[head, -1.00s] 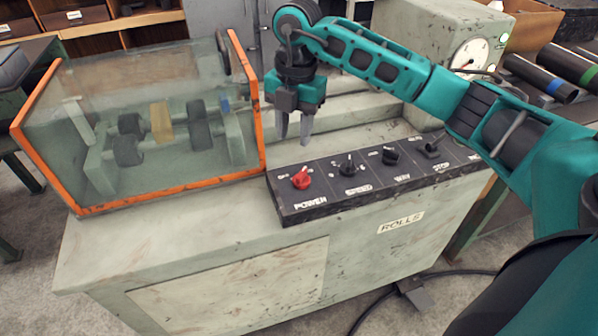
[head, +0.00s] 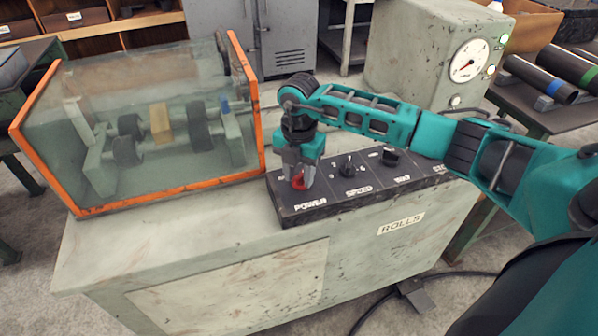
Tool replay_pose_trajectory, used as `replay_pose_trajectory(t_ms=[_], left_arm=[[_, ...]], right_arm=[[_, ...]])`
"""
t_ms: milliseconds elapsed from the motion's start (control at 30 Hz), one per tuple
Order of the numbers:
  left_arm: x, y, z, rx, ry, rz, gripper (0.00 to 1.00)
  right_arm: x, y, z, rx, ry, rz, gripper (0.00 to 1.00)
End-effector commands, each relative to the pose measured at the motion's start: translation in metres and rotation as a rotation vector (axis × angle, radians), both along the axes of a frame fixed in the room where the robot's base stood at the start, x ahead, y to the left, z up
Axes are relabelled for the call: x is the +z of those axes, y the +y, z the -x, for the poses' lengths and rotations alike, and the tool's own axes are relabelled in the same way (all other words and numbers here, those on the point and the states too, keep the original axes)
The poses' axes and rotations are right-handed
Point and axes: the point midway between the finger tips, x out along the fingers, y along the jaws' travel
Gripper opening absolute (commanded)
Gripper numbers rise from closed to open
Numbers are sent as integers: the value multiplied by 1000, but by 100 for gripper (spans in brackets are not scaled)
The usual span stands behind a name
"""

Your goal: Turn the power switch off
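The red power switch (head: 299,183) sits at the left end of the black control panel (head: 330,207), above the word POWER. My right gripper (head: 298,181) points down over it, with its fingertips at the sides of the red knob. The fingers partly cover the knob, so its pointing direction and any firm contact cannot be made out. Whether the fingers are closed on the knob cannot be told. My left gripper is not in view.
The black speed knob (head: 347,167) and the way knob (head: 390,157) stand to the right on the panel. An orange-edged clear guard (head: 170,190) over rollers stands close on the left. A gauge box (head: 425,50) stands behind my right arm.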

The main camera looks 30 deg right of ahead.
Motion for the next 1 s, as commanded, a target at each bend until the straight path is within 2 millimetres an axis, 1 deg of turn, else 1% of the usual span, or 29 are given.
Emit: replay_pose_trajectory(t_ms=[233, 600, 633, 1000], left_arm=[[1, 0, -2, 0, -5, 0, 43], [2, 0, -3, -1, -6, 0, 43], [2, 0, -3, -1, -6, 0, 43], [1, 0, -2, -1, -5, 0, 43]], right_arm=[[-1, 0, 0, 1, 0, 0, 37], [0, 0, 0, 1, 1, -1, 2], [0, 0, 0, 1, 1, -1, 0], [0, 0, 0, 11, 1, -1, 0]])
